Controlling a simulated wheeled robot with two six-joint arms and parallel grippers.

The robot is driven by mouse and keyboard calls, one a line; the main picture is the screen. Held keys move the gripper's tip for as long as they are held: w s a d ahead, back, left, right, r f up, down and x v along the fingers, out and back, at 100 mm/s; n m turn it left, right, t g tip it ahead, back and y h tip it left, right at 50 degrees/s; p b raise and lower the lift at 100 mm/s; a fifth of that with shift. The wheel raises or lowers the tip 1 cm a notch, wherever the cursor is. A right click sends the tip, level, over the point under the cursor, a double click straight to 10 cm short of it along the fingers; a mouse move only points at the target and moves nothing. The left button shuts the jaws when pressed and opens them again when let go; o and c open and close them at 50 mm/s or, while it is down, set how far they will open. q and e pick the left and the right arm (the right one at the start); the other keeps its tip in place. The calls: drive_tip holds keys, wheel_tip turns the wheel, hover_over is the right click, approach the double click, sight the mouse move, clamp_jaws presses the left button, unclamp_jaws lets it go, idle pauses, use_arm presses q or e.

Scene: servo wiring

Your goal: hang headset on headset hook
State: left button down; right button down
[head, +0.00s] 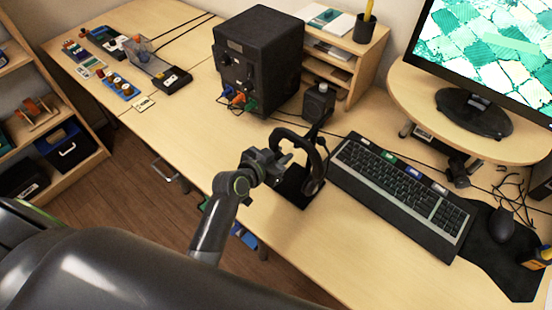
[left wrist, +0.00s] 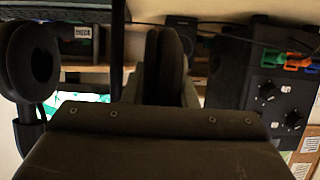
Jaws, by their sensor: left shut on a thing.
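The black headset (head: 316,170) is at the middle of the desk, left of the keyboard, its headband arching up and an ear cup low on its right side. My left gripper (head: 283,160) is shut on the headset at its band. In the left wrist view, a round ear cup (left wrist: 33,62) shows at the left, and the gripper's dark fingers (left wrist: 165,62) are at the centre; the grip itself is hard to see there. A flat black base (head: 292,188) lies under the headset. I cannot clearly make out the headset hook. My right gripper is out of view.
A black keyboard (head: 402,195) lies right of the headset. A large black box with knobs and coloured plugs (head: 258,58) and a small black device (head: 318,102) stand behind. The mouse (head: 501,225) is far right. The desk's front left (head: 205,130) is clear.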

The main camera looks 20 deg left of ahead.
use_arm(q)
drive_tip(key=shift+w+d, duration=0.3)
drive_tip(key=shift+w, duration=0.5)
drive_tip(key=shift+w+d+f+b, duration=0.2)
drive_tip(key=shift+w+f+b, duration=0.45)
drive_tip(key=shift+w+b, duration=0.1)
drive_tip(key=c, duration=1.1)
unclamp_jaws()
drive_tip(key=shift+s, duration=0.1)
drive_tip(key=shift+s, duration=0.1)
drive_tip(key=b+v, duration=0.1)
drive_tip(key=v, duration=1.6)
drive_tip(key=shift+s, duration=0.1)
